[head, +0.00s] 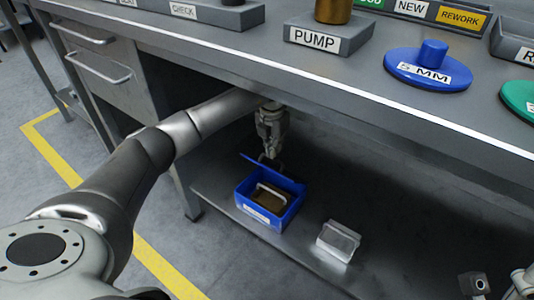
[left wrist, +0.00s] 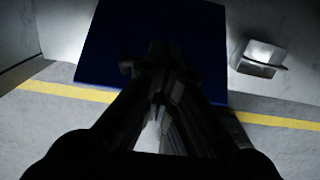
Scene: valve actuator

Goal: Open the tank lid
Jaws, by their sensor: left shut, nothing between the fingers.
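A blue box (head: 283,215) with a label on its front stands on the lower shelf under the workbench. Its top is uncovered toward the head view, showing a brown inside and a pale loop-shaped handle. A thin blue lid panel (head: 252,162) is raised along its back edge. In the left wrist view a broad dark blue panel (left wrist: 105,45) lies beyond the fingers. My left gripper (head: 271,157) is shut and empty, pointing down just above the raised panel; I cannot tell whether it touches. My right gripper (head: 497,284) shows only partly at the lower right corner.
A clear box (head: 339,241) sits on the lower shelf (head: 225,190) right of the blue box. The workbench top edge (head: 330,85) overhangs the left gripper. A PUMP block (head: 315,40) and blue disc (head: 428,70) stand on it. A drawer cabinet (head: 100,60) is at left.

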